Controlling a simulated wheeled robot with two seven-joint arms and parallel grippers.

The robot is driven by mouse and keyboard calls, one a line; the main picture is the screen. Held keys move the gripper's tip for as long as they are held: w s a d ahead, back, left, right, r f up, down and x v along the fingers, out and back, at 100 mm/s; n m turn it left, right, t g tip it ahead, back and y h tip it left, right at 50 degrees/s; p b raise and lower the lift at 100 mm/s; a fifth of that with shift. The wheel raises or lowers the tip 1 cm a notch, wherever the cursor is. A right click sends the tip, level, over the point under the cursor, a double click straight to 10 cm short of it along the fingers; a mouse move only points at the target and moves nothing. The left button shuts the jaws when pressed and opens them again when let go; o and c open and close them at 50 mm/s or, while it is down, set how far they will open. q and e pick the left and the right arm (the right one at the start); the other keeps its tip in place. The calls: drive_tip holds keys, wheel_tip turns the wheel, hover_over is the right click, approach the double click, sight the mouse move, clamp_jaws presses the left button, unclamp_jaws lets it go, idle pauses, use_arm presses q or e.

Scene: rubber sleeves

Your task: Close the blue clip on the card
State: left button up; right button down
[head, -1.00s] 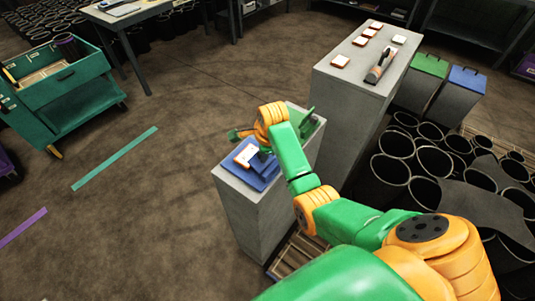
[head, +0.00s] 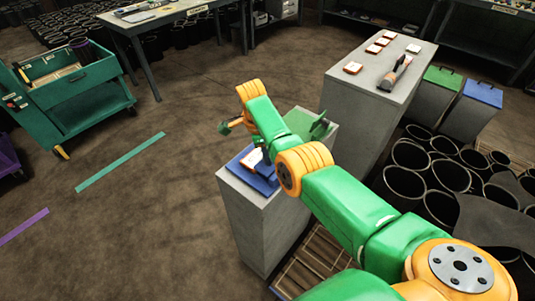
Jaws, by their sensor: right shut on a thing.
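The blue clip (head: 264,181) has a flat blue base on top of the near grey pedestal. A dark blue part (head: 266,156) stands up from it beside my arm. A white card (head: 251,160) with an orange-brown edge lies on the base, partly covered by my arm. My right gripper (head: 234,124) is at the far side of the clip, below my orange wrist. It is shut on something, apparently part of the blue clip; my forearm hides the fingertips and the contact. My left gripper is not in view.
A green clip (head: 319,128) with a raised part is on the same pedestal (head: 238,212). A taller grey block (head: 362,100) behind right carries several cards and a grey tool. Black tubes stand at right. A green cart (head: 75,92) is at left; the floor between is clear.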

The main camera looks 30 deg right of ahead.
sight(263, 164)
drive_tip(key=shift+s+a+f, duration=0.1)
drive_tip(key=shift+f, duration=0.05)
drive_tip(key=c, duration=0.6)
unclamp_jaws()
drive_tip(key=r, duration=0.2)
drive_tip(key=a+r+b, duration=0.1)
drive_tip(key=r, duration=0.4)
drive_tip(key=shift+a, duration=0.15)
